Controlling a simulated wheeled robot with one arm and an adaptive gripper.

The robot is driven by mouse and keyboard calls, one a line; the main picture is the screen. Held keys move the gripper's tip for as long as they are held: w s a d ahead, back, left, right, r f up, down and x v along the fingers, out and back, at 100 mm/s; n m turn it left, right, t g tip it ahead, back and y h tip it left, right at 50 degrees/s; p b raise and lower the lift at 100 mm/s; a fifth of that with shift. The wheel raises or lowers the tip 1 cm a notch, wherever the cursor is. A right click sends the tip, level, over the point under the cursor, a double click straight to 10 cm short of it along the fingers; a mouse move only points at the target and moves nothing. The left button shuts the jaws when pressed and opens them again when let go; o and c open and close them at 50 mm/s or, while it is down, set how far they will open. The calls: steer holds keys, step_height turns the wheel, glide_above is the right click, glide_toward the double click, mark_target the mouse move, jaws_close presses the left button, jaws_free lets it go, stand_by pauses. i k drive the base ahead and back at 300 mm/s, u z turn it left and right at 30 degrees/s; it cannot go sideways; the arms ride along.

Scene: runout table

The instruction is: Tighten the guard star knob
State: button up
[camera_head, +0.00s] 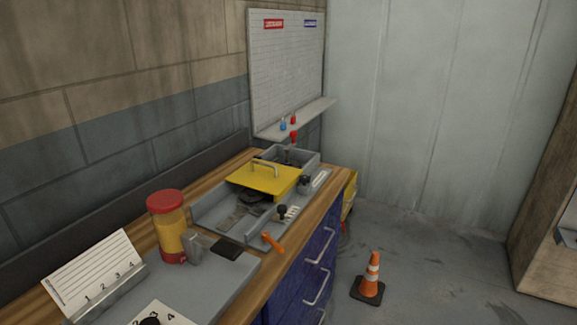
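A yellow guard (265,177) with a metal handle on top covers part of a grey machine tray (210,208) on the workbench. A dark knob (283,211) stands at the tray's front edge, near a row of small pale marks. Another dark knob (304,182) sits by the guard's right end. I cannot tell which of them is the guard star knob, or how tight either is. An orange lever-like piece (272,241) lies at the tray's near right corner. My gripper is not in view.
Blue drawers (300,280) with protruding handles are below. An orange cone (371,276) stands on otherwise open floor at right.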

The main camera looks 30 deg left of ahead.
mark_target(305, 179)
steer(key=u, duration=1)
steer(key=i, duration=1)
steer(key=u, duration=1.05)
